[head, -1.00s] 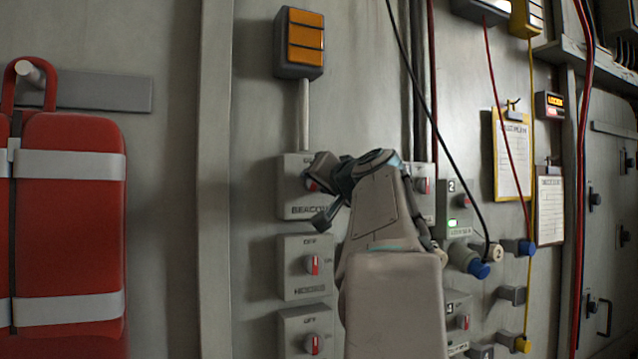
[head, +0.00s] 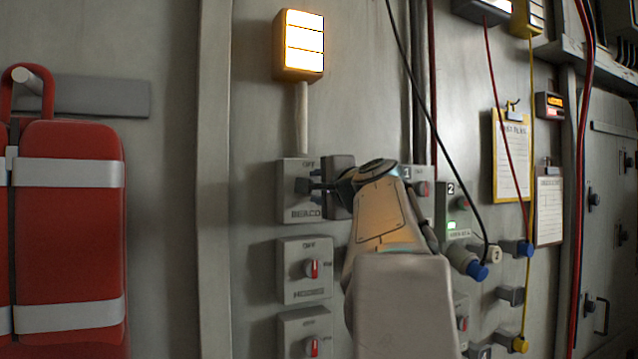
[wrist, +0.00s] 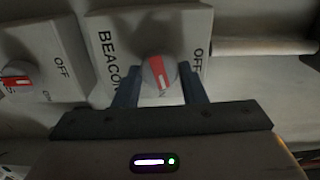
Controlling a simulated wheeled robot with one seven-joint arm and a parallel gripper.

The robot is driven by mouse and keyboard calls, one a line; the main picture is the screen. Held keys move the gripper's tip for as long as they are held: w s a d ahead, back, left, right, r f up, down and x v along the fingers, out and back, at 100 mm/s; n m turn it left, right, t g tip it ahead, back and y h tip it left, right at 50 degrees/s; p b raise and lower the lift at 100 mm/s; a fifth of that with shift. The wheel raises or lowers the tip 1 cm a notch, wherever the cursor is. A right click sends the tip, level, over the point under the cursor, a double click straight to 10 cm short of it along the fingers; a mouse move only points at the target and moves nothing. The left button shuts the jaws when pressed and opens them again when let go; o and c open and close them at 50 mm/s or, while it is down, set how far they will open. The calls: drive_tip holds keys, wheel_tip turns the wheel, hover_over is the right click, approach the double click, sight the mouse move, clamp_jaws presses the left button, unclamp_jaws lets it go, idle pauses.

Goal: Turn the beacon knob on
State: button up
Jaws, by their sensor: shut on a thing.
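The beacon box (head: 289,200), a grey switch box on the wall, is left of centre in the head view; its label is partly covered by my arm. In the wrist view its round grey knob (wrist: 152,72) has a red pointer turned toward the ON lettering, away from OFF. My gripper (wrist: 158,86) is shut on the knob, one finger on each side. In the head view my gripper (head: 308,186) hides most of the knob. The beacon lamp (head: 303,42) above, on a pipe, is brightly lit.
Two similar switch boxes (head: 290,283) (head: 290,325) sit below the beacon box. A red padded bag (head: 70,230) hangs at the left. Cables, a numbered panel (head: 452,190) and clipboards (head: 511,160) are on the wall at the right.

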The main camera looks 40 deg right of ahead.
drive_tip(key=shift+m+p, duration=0.35)
drive_tip(key=shift+m, duration=0.85)
drive_tip(key=shift+f, duration=0.1)
drive_tip(key=o, duration=1)
drive_tip(key=shift+s, duration=0.1)
drive_tip(key=b+v, duration=0.3)
drive_tip(key=v, duration=1)
drive_tip(key=shift+s+b, duration=0.35)
